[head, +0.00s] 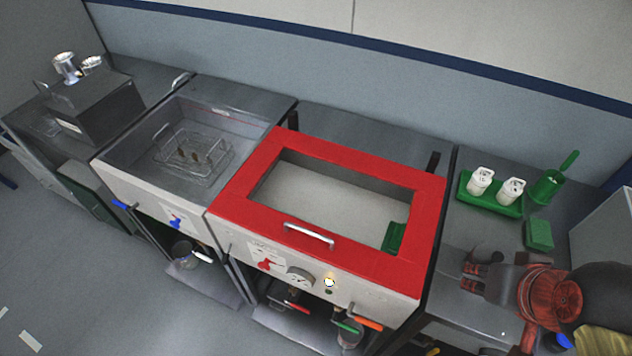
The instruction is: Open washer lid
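The washer (340,283) stands in the middle of the head view, with a white front, a dial and a lit button. Its red lid (424,230) lies flat and closed over the top. The lid has a large window and a metal handle (309,235) along its front edge. A green item (394,237) shows through the window at the right. My gripper (469,271) is to the right of the washer, apart from the lid and handle, pointing left. Its dark fingers look spread, with nothing seen between them.
Left of the washer is an open basin (125,160) with a wire basket (190,157). On the right counter are a green tray (490,202) with two white containers, a green cup (547,187) and a green block (539,234). A dark box unit (95,110) stands far left.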

